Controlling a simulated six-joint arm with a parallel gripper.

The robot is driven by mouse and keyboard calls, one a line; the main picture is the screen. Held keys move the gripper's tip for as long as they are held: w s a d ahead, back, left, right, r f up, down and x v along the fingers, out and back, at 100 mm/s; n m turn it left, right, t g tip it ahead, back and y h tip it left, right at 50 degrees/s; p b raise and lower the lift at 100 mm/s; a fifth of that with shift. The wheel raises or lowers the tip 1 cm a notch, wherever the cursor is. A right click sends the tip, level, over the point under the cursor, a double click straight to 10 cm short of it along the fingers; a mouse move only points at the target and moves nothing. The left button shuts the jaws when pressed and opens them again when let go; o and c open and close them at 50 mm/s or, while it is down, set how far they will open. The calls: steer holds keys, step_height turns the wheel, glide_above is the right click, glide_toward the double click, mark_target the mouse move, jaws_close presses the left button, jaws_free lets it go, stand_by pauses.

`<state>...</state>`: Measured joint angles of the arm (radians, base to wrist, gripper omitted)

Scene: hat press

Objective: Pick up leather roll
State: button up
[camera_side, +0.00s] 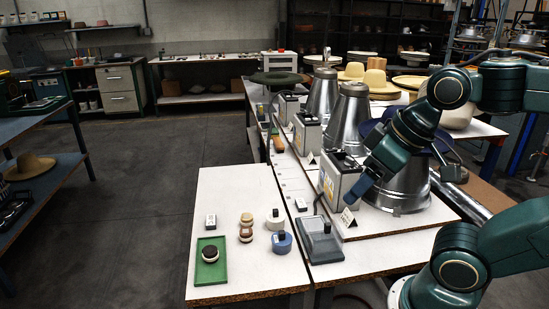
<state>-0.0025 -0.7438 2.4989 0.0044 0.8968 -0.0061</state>
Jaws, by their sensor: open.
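Small round rolls lie on the white table at the front. Two brown-and-cream ones (246,228) sit close together; one may be the leather roll, but they are too small to tell for sure. A dark roll with a pale band (210,254) lies in a green tray (208,277). My gripper (357,191) hangs to the right of the rolls, in front of a metal cone and well apart from them. It is open and I see nothing in it. Its fingertips are hard to make out.
A cream piece (275,219) and a blue round piece with a black top (281,242) stand right of the rolls. A grey box (321,240), a control box (340,178) and metal cones (347,115) line the right.

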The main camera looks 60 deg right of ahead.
steer(key=w+d+f+n+g+h, duration=0.15)
steer(key=w+f+n, duration=0.3)
steer(key=w, duration=0.45)
steer(key=n+t+h, duration=0.4)
steer(key=n+h, duration=0.5)
steer(key=n, duration=1.2)
glide_toward(246, 236)
steer(key=shift+s+r+m+y, duration=0.25)
steer(key=shift+s+r, duration=0.35)
steer(key=shift+s, duration=0.2)
steer(key=shift+w+a+f+n+t, duration=0.1)
steer(key=shift+a+f+n+t, duration=0.25)
steer(key=shift+f+n+t, duration=0.3)
steer(key=shift+r, duration=0.15)
steer(key=shift+x, duration=4.3)
steer(key=shift+d, duration=0.1)
